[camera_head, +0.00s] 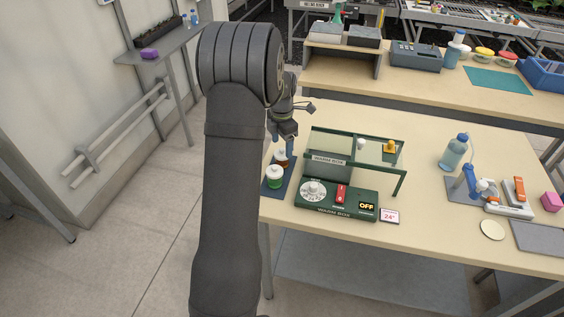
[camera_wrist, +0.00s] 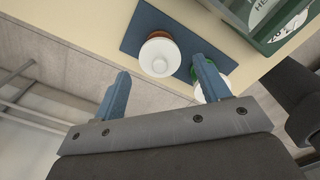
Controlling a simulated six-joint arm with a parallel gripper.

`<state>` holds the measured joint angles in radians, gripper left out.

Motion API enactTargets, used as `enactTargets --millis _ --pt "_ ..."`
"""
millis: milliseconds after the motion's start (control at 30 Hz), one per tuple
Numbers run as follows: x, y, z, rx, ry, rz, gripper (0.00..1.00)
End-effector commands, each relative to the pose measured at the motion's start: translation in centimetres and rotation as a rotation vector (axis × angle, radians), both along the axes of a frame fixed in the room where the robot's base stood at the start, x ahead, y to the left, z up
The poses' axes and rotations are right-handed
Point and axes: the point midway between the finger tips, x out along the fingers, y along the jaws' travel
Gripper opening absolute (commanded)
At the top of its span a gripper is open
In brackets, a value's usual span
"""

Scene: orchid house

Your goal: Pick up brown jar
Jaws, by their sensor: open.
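The brown jar (camera_head: 281,157) has a white lid and stands on a dark blue mat (camera_head: 288,177) at the table's left end. In the wrist view the brown jar (camera_wrist: 159,57) shows from above, its white lid beyond and roughly between my fingertips, with a brown edge behind it. My gripper (camera_wrist: 161,82) is open and empty; its two blue fingers point toward the jar. A green jar (camera_head: 274,177) with a white top stands just in front of the brown one. In the wrist view the green jar (camera_wrist: 222,88) is partly hidden behind the right finger.
A green warm box (camera_head: 337,200) with a dial and a framed top stands right of the mat, close to the jars. The table's left edge is near the mat.

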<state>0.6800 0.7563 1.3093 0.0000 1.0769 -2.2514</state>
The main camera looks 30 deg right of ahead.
Motion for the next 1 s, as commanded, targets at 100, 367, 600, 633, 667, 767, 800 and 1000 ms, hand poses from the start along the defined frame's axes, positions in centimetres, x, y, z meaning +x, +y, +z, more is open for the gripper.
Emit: enactTargets --millis 100,367,600,633,667,767,800,1000 --pt "0.0 0.0 -0.7 0.0 0.0 0.0 0.69" --pt "0.0 0.0 -4.4 0.001 0.001 0.0 0.69" --pt "0.0 0.0 -5.2 -0.001 -0.001 0.0 0.69" --pt "0.0 0.0 -5.2 -0.001 -0.001 0.0 0.69" --pt "0.0 0.0 -5.2 -0.001 -0.001 0.0 0.67" --pt "0.0 0.0 -5.2 -0.001 -0.001 0.0 0.47" --pt "0.0 0.0 -5.2 -0.001 -0.001 0.0 0.39" --pt "0.0 0.0 -5.1 -0.001 -0.001 0.0 0.23"
